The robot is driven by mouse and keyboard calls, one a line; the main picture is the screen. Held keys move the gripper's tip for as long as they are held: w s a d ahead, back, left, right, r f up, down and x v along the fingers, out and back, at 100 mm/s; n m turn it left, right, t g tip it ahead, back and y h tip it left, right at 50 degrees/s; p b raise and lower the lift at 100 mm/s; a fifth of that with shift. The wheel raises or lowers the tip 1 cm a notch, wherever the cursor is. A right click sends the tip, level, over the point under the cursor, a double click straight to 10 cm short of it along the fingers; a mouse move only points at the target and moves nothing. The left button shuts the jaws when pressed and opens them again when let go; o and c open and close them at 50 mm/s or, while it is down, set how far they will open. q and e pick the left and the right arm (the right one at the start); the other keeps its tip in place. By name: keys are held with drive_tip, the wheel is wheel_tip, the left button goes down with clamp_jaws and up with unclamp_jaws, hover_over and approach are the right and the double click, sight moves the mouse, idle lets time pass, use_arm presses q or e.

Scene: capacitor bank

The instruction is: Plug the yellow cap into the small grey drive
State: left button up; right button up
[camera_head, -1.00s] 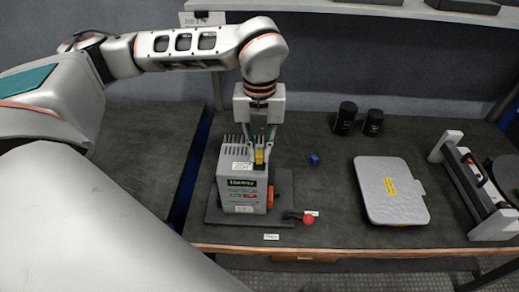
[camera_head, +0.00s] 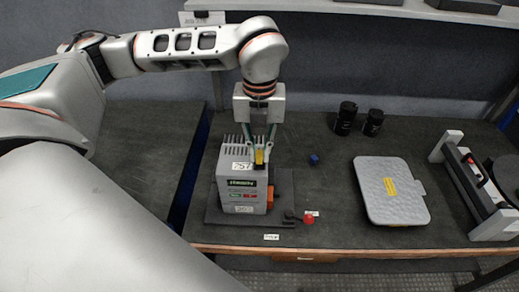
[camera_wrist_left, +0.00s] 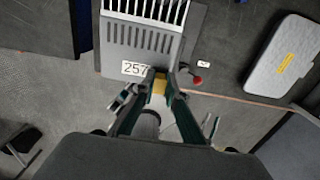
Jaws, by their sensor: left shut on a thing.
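The small grey drive (camera_head: 238,190) stands upright on a dark base plate at the left of the bench, with fins on top and a number label. It also shows at the top of the left wrist view (camera_wrist_left: 143,42). My left gripper (camera_head: 260,148) points down over the drive's right part and is shut on the yellow cap (camera_head: 259,156). In the left wrist view the yellow cap (camera_wrist_left: 159,86) sits between the fingertips, beside the drive's labelled edge. I cannot tell how deep the cap sits in the drive, as the fingers hide its contact. My right gripper is not in view.
An orange part (camera_head: 270,197) is on the drive's right side. A red knob (camera_head: 309,219) and a small blue piece (camera_head: 314,159) lie to the right. Two black cylinders (camera_head: 346,118), a grey case (camera_head: 391,190) and a grey-ended frame (camera_head: 473,186) stand farther right.

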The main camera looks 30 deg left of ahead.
use_arm(q)
drive_tip(key=shift+f+b, duration=0.45)
drive_tip(key=shift+f, duration=0.15)
drive_tip(key=o, duration=0.8)
drive_tip(key=shift+o, duration=0.2)
wheel_tip(320, 180, up, 12)
drive_tip(key=shift+s, duration=0.1)
idle(0.5)
